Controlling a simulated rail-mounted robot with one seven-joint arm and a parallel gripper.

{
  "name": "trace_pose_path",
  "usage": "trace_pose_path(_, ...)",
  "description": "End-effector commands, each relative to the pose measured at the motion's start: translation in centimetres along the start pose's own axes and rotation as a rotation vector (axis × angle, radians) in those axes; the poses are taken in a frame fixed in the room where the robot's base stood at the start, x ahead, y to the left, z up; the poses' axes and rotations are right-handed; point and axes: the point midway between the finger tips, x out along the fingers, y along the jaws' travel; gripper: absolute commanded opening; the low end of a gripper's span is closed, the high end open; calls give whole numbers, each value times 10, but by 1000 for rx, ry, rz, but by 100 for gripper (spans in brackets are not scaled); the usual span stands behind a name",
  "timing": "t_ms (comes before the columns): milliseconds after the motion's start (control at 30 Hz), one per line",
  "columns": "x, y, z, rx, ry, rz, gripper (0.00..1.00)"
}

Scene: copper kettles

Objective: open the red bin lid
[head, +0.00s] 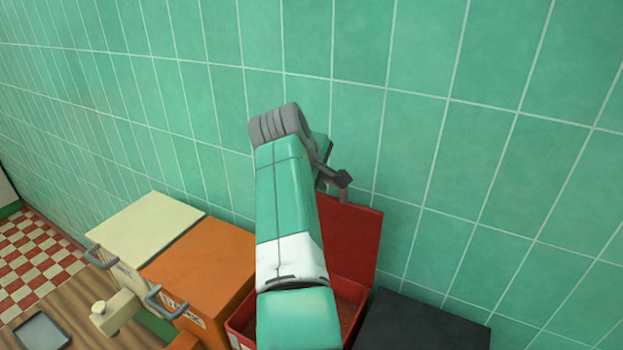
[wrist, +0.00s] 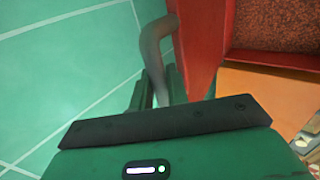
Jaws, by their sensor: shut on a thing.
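The red bin lid (head: 352,240) stands raised, roughly upright, at the back of the red bin by the tiled wall. The red bin (head: 239,328) is open, with a brownish inside partly hidden by my arm. In the wrist view the lid (wrist: 203,45) runs beside the grey curved handle (wrist: 152,45). My gripper (wrist: 158,88) is shut on this handle, with a green finger on each side of it. In the head view my gripper is mostly hidden behind my arm, near the lid's top edge.
An orange bin (head: 200,265) and a cream bin (head: 145,230), both closed with grey handles, stand left of the red bin. A black bin (head: 425,325) stands to its right. The green tiled wall (head: 450,130) rises close behind. A wooden surface (head: 75,305) lies at lower left.

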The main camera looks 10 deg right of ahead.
Motion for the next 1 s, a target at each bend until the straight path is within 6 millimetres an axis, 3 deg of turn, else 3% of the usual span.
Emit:
trace_pose_path(467, 3, -3, -1, -4, 4, -10, 0)
trace_pose_path(500, 3, -3, -1, -4, 3, -11, 24)
trace_pose_path(567, 3, -3, -1, -4, 3, -10, 34)
trace_pose_path(867, 1, -1, 0, -1, 2, -5, 34)
trace_pose_path(1000, -12, -4, 0, -1, 2, -2, 34)
